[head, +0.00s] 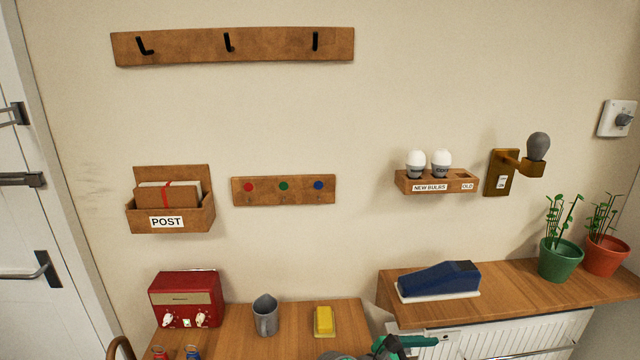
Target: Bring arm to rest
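Grey, dark and teal parts that look like my arm show at the bottom edge, right of centre, cut off by the frame. They appear in front of the gap between the wooden table (285,318) and the wooden shelf (520,292). I cannot make out my gripper's fingers or whether they hold anything.
On the table are a red radio (186,299), a grey jug (265,315) and a yellow block (324,321). The shelf holds a blue wedge-shaped thing (440,279) and plants in green (560,259) and red (605,255) pots. A white radiator (520,338) is below.

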